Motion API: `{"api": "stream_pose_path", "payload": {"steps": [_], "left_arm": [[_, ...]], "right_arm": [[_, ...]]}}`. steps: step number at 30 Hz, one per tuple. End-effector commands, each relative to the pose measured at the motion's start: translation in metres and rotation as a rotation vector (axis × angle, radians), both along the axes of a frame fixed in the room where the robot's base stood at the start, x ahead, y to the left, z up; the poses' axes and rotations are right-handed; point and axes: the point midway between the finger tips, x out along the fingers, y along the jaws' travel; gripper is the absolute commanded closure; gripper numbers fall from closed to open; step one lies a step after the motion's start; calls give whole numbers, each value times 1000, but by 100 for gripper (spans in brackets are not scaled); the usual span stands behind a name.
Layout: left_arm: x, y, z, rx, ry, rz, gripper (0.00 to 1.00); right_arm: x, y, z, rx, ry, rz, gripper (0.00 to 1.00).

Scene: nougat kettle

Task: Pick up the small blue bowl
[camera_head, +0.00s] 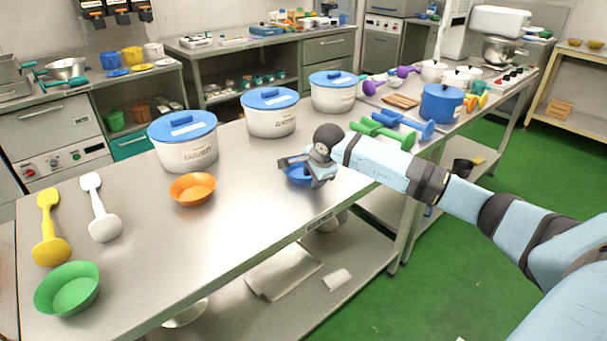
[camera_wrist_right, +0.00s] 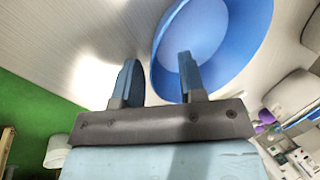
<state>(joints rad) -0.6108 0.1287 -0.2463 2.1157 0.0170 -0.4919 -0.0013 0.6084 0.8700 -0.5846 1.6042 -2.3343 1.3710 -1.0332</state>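The small blue bowl (camera_head: 297,177) sits on the steel table near its front edge, partly hidden by my right gripper (camera_head: 300,171). In the right wrist view the bowl (camera_wrist_right: 232,40) fills the upper middle, and its near wall lies between the two fingers of the gripper (camera_wrist_right: 158,75). One finger overlaps the inside of the bowl, the other is outside it over the tabletop. The fingers are apart, with a visible gap to the wall. I cannot tell how far down they reach around the rim. My left gripper is not in view.
An orange bowl (camera_head: 193,188) and a green bowl (camera_head: 67,289) stand to the left. White pots with blue lids (camera_head: 270,112) line the back. Green dumbbell-shaped tools (camera_head: 382,132) and a blue pot (camera_head: 441,103) are to the right. Bare tabletop (camera_head: 240,205) lies left of the bowl.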

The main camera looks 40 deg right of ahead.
Motion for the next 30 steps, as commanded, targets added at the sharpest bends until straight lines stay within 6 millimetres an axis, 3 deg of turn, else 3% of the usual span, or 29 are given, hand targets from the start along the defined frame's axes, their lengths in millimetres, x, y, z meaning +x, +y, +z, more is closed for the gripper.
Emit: {"api": "stream_pose_path", "payload": {"steps": [3, 8, 23, 30], "left_arm": [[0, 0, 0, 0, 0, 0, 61], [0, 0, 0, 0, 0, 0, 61], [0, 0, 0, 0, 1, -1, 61], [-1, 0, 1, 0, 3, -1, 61]], "right_arm": [[0, 0, 1, 0, -1, 0, 65], [0, 0, 1, 0, 0, 0, 100], [-1, 0, 2, -1, 1, 0, 100], [0, 0, 27, -1, -3, 1, 100]]}}
